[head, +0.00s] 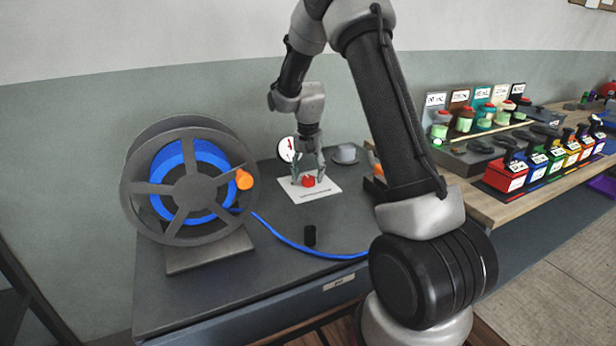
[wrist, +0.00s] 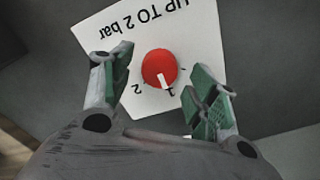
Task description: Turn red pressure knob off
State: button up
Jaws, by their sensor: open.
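The red pressure knob (head: 308,182) sits on a white plate (head: 325,190) on the dark bench, below a round gauge. In the wrist view the knob (wrist: 160,68) is a red disc with a white pointer mark directed at the printed "1". The plate (wrist: 195,30) reads "UP TO 2 bar", with a "2" to the left of the "1". My gripper (head: 307,172) is directly above the knob, pointing down. In the wrist view my open gripper (wrist: 163,85) has one green-padded finger on each side of the knob, with gaps between; contact is not visible.
A hose reel (head: 185,190) with blue hose and an orange handle stands at the left. The gauge (head: 286,149) is just behind the plate. A grey cap-like object (head: 345,154) is at the right.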

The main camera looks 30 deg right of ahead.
jog(key=shift+f, duration=0.7)
jog(key=c, duration=1)
jog(key=shift+n, duration=0.4)
jog(key=n, duration=0.5)
jog(key=shift+n, duration=0.3)
jog(key=n, duration=0.5)
jog(key=shift+n, duration=0.3)
